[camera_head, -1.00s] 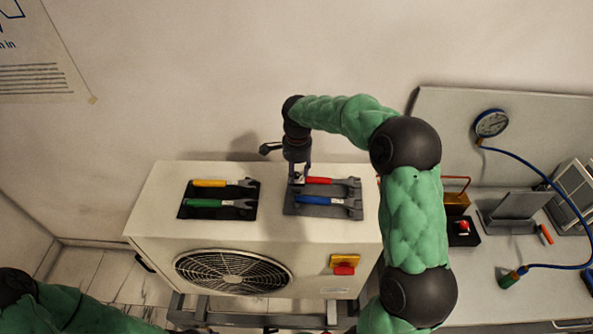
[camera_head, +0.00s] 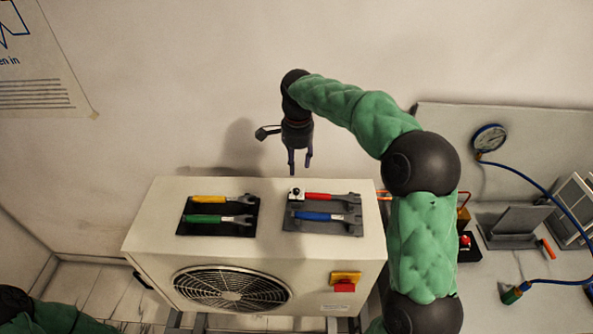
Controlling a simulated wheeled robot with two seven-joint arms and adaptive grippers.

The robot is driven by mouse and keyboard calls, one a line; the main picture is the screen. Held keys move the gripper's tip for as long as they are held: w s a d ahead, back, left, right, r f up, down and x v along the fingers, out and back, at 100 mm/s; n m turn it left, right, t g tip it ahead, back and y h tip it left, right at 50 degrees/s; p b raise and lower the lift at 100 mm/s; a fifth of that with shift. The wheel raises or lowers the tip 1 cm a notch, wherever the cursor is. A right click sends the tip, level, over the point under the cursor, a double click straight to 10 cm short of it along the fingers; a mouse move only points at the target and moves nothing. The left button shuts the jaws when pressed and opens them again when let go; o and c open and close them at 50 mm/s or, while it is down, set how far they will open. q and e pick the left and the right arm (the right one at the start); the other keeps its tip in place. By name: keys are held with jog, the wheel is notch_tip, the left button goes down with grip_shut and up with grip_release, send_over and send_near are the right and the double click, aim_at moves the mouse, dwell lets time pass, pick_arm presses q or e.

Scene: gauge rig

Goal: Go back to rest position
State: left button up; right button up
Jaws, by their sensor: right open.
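My right gripper (camera_head: 300,168) hangs above the back edge of the white fan unit (camera_head: 165,235). Its two fingers point down, apart and empty. Below it lies a dark tool tray (camera_head: 342,228) with a red-handled wrench (camera_head: 325,197) and a blue-handled wrench (camera_head: 318,216). A small silver and dark fitting (camera_head: 296,194) sits at that tray's upper left corner, clear of the fingers. My left arm shows only as a green and black part at the lower left corner; its gripper is out of view.
A second tray (camera_head: 240,228) holds a yellow-handled wrench (camera_head: 209,199) and a green-handled wrench (camera_head: 203,219). A yellow and red switch (camera_head: 345,279) is on the unit's front. At right, a bench carries a blue gauge (camera_head: 489,138) with a hose. The wall stands behind.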

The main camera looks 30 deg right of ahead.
jog(key=shift+r, duration=0.4)
